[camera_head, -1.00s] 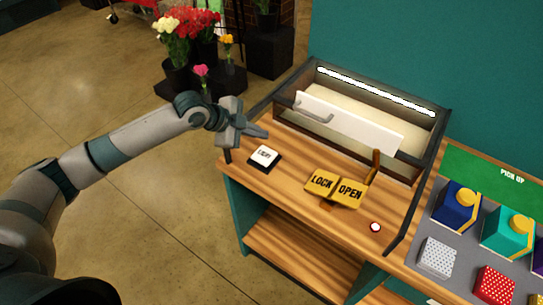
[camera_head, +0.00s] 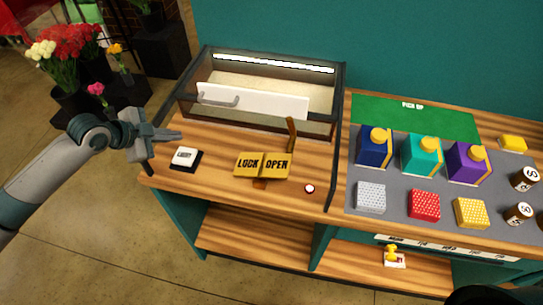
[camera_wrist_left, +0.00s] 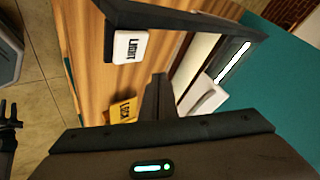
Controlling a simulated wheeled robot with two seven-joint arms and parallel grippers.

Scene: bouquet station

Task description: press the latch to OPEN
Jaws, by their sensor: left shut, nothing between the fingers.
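The yellow latch plate has two halves, LOCK (camera_head: 248,164) on the left and OPEN (camera_head: 277,166) on the right. It sits on the wooden counter in front of the glass-topped case. A brown lever (camera_head: 291,134) stands up behind the OPEN half. My left gripper (camera_head: 178,136) is shut and empty, above the counter's left end, apart from the latch and to its left. In the left wrist view the fingers (camera_wrist_left: 158,95) partly cover the latch; the LOCK half (camera_wrist_left: 124,109) shows and OPEN is hidden. A dark forked shape at that view's left edge may be my right gripper.
A white LIGHT switch (camera_head: 184,157) lies just below my left gripper. The case (camera_head: 262,97) has a white front panel with a handle. A small red-and-white button (camera_head: 309,188) is right of the latch. Cartons and patterned blocks stand on the grey mat (camera_head: 352,160) further right.

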